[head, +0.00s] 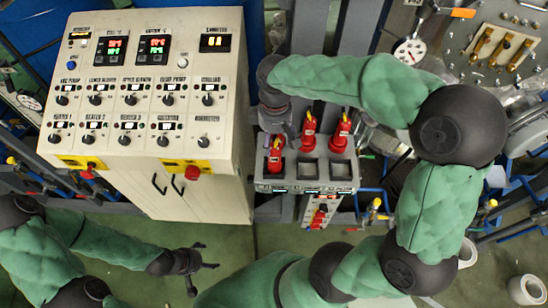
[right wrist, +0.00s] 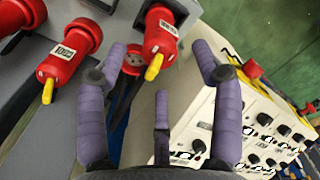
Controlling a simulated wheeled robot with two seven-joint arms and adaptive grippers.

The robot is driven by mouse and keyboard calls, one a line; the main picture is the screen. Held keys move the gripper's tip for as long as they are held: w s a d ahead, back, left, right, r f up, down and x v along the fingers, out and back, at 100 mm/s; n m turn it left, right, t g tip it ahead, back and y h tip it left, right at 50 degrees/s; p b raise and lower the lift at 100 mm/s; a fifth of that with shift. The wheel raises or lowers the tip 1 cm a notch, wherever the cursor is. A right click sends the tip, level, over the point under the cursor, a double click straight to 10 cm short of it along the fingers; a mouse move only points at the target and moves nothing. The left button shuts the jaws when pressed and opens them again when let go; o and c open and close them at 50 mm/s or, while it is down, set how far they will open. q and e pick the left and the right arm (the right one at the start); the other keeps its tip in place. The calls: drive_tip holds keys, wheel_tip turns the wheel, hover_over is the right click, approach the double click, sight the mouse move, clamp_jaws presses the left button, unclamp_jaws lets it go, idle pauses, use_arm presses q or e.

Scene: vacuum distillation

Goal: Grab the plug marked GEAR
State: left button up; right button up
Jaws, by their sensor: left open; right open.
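Three red plugs with yellow tips stand at a grey socket rack (head: 310,172) in the head view: a left plug (head: 276,153), a middle plug (head: 308,135) and a right plug (head: 340,133). Their labels are too small to read there, so I cannot tell which is marked GEAR. My right gripper (head: 281,123) is open just above the left plug. In the right wrist view a red plug (right wrist: 161,36) lies just beyond the open fingers (right wrist: 160,62), its label unclear. Another red plug (right wrist: 70,48) with a white label is to its left. My left gripper (head: 188,266) is open and empty, low over the floor.
A white control cabinet (head: 145,90) with knobs and displays stands left of the rack, close to my right gripper. A small panel with red switches (head: 320,212) is below the rack. Green floor (head: 250,240) lies in front.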

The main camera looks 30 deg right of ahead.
sight(275, 146)
drive_tip(key=shift+w+f+p, duration=0.15)
drive_tip(key=shift+f+p, duration=0.15)
drive_tip(key=shift+f, duration=2.6)
clamp_jaws()
